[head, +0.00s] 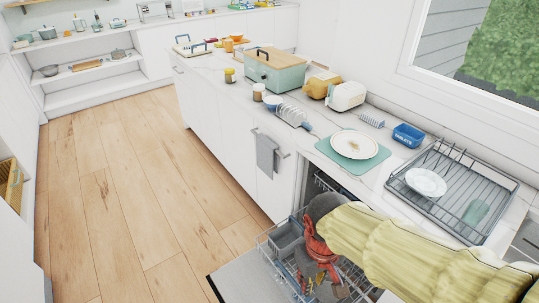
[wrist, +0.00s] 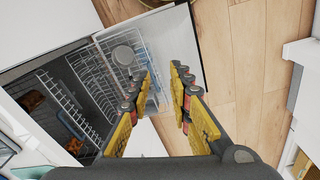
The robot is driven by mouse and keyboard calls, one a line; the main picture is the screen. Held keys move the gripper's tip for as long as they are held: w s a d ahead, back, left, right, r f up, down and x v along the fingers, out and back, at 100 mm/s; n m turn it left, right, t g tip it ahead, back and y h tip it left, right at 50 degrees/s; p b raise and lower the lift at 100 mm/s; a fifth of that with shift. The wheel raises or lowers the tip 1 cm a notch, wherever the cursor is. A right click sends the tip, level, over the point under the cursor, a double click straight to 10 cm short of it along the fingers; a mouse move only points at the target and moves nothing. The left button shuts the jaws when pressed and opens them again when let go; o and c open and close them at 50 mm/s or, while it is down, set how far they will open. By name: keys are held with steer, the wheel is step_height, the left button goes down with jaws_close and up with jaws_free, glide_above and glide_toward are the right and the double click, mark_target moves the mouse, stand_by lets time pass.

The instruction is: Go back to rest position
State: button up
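My gripper (head: 318,282) points down over the open dishwasher at the bottom of the head view, below my yellow-sleeved arm. In the wrist view my gripper (wrist: 160,82) has its two yellow-padded fingers spread wide, with nothing held between them. The dishwasher's wire rack (wrist: 92,66) lies left of and beneath the fingers. My arm hides part of the rack in the head view.
The open dishwasher door (head: 245,281) juts into the floor space. The counter above holds a white plate (head: 354,145) on a green mat, a drying rack (head: 475,208) with a dish, a blue container (head: 408,135), and a green bread box (head: 275,70). The wooden floor (head: 120,190) at left is clear.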

steer(key=s+d+r+m+t, duration=0.1)
steer(key=d+r+m+t, duration=0.1)
steer(key=d+r, duration=0.2)
steer(key=s+d+r+m+t+p, duration=0.1)
steer(key=d+r, duration=0.3)
steer(key=r, duration=0.5)
steer(key=shift+s+d+r+m+t+p, duration=0.25)
steer(key=shift+s+d+m+t, duration=0.2)
steer(key=shift+t, duration=0.45)
